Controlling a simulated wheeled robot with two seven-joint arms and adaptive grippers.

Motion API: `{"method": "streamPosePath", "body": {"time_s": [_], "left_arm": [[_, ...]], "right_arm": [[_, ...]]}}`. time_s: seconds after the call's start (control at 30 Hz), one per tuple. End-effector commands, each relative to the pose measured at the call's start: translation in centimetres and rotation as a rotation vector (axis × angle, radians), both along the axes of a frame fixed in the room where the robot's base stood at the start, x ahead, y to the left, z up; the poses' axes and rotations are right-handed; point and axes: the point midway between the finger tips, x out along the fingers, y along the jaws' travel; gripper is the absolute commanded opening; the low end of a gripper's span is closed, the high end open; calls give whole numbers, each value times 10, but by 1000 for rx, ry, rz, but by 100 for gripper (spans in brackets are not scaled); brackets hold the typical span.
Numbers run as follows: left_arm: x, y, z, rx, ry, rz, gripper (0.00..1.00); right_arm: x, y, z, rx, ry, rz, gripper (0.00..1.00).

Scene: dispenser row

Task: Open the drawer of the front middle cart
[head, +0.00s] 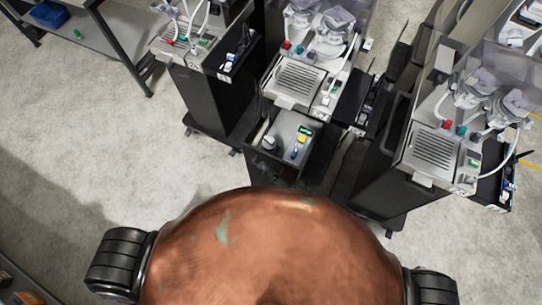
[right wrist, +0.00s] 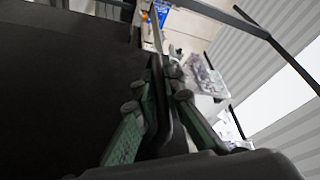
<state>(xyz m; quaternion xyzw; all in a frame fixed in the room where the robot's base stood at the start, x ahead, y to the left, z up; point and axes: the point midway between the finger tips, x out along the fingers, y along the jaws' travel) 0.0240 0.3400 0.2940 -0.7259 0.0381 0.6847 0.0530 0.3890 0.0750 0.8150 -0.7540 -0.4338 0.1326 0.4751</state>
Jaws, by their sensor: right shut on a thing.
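The front middle cart (head: 297,82) stands upright in the head view, with a grey dispenser top and clear bags. A drawer (head: 284,122) sticks out from its front toward me, its grey inside showing with a few small objects in it. My copper-coloured body covers the floor in front of it. In the right wrist view my right gripper (right wrist: 158,98) has its green-padded fingers closed around a dark bar-like handle (right wrist: 163,122) beside a large dark panel (right wrist: 65,85). My right gripper is not clearly seen in the head view. My left gripper is in neither view.
Another dispenser cart (head: 205,75) stands to the left and one (head: 430,155) to the right, close to the middle cart. A table (head: 115,45) with a blue bin is at the upper left. The floor (head: 130,140) at left is clear.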

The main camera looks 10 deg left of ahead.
Motion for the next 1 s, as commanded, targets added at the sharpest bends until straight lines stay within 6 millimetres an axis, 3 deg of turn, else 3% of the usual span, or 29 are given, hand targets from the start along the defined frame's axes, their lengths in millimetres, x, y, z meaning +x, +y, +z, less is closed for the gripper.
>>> {"method": "streamPosePath", "body": {"time_s": [0.2,0.4,0.93,0.97,1.0], "left_arm": [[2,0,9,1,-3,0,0],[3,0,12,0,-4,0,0],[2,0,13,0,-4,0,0],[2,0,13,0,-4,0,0],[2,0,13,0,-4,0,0]], "right_arm": [[-27,8,0,-1,4,0,0],[-40,12,-1,-1,4,0,0],[-45,14,-2,-3,2,0,0],[-45,14,-2,-3,2,0,12],[-44,14,-2,-3,2,0,14]]}}
